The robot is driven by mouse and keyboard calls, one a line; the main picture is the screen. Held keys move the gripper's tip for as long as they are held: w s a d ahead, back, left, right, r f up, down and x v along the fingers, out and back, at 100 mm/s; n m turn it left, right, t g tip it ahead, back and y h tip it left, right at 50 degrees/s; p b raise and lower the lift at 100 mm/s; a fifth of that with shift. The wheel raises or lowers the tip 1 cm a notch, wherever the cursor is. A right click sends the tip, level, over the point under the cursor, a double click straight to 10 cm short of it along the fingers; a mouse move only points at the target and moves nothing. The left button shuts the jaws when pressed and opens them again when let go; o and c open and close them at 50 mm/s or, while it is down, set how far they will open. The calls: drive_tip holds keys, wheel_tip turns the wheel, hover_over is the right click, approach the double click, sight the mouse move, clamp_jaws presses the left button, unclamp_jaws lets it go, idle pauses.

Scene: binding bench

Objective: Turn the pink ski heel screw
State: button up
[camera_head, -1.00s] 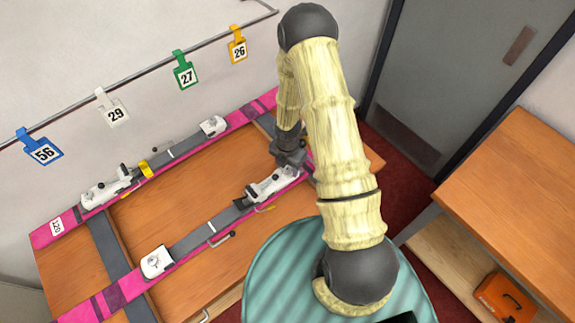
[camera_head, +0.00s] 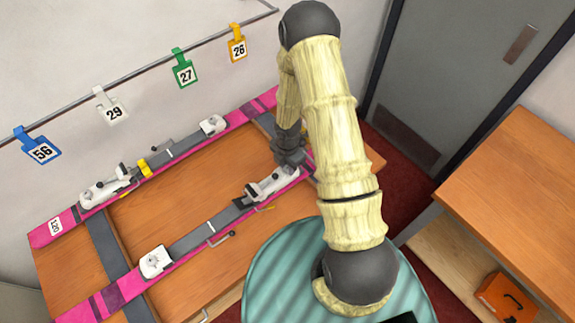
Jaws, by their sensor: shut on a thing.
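Two pink skis lie on the wooden bench. The near pink ski (camera_head: 112,297) carries a white toe piece (camera_head: 155,262) at its left and a white heel piece (camera_head: 272,184) at its right. My gripper (camera_head: 290,160) is at the right end of this heel piece, low over the ski. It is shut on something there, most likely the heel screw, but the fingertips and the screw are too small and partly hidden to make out. The far pink ski (camera_head: 65,224) has a heel piece (camera_head: 105,188) at its left and a toe piece (camera_head: 213,125) at its right.
Number tags, blue (camera_head: 38,147), white (camera_head: 112,106), green (camera_head: 184,70) and yellow (camera_head: 237,46), hang from a wall rail. A crank handle (camera_head: 221,239) sits beside the near ski. A second table (camera_head: 510,190) and an orange box (camera_head: 503,298) are at the right.

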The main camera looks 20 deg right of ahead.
drive_tip(key=m+b, duration=0.2)
drive_tip(key=m, duration=0.3)
drive_tip(key=shift+f, duration=0.1)
drive_tip(key=m+b, duration=0.2)
drive_tip(key=m, duration=0.3)
drive_tip(key=shift+w+m, duration=0.1)
drive_tip(key=shift+m, duration=0.3)
drive_tip(key=m+b, duration=0.2)
drive_tip(key=m, duration=0.3)
drive_tip(key=m+b, duration=0.1)
drive_tip(key=m, duration=0.5)
drive_tip(key=shift+b, duration=0.4)
drive_tip(key=o, duration=1)
drive_tip(key=shift+r, duration=0.2)
wheel_tip(320, 180, up, 17)
drive_tip(key=shift+r+b, duration=0.15)
drive_tip(key=shift+b, duration=0.95)
